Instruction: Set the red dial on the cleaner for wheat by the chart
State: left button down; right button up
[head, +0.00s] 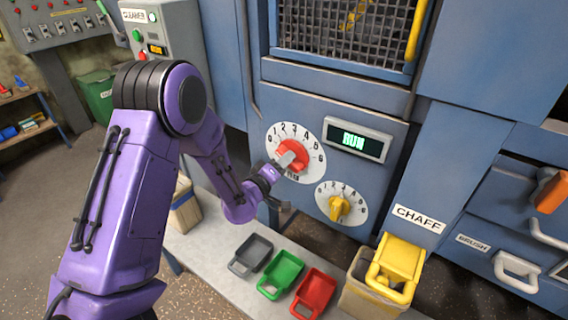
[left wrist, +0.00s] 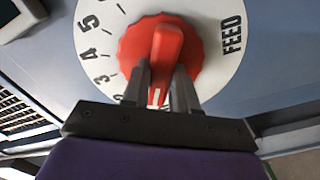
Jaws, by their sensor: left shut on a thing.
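The red dial (head: 292,154) sits on a white numbered plate on the blue cleaner panel (head: 380,200). In the left wrist view the red dial (left wrist: 160,60) has a raised grip bar with a white mark on its end, and the plate reads FEED. My left gripper (head: 280,164) is shut on the dial's grip bar; its two dark fingers (left wrist: 162,88) stand on either side of the bar. The wrist covers part of the plate, so the number at the mark is hard to read. My right gripper is not seen, and no chart is readable.
A yellow dial (head: 339,208) sits below right of the red one, beneath a lit display (head: 356,139). Grey (head: 251,254), green (head: 281,274) and red (head: 313,292) scoops lie on the ledge below. A yellow CHAFF spout (head: 398,262) stands over a bin at right.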

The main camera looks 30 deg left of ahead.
pick_arm(q)
jog(key=m+b, duration=0.2)
jog(key=m, duration=0.4)
jog(key=shift+m, duration=0.4)
dwell(0.4)
jog(key=c, duration=0.9)
grip_release()
jog(key=s+b, duration=0.2)
jog(key=s, duration=0.8)
jog(key=shift+s+a, duration=0.15)
jog(key=shift+s, duration=0.15)
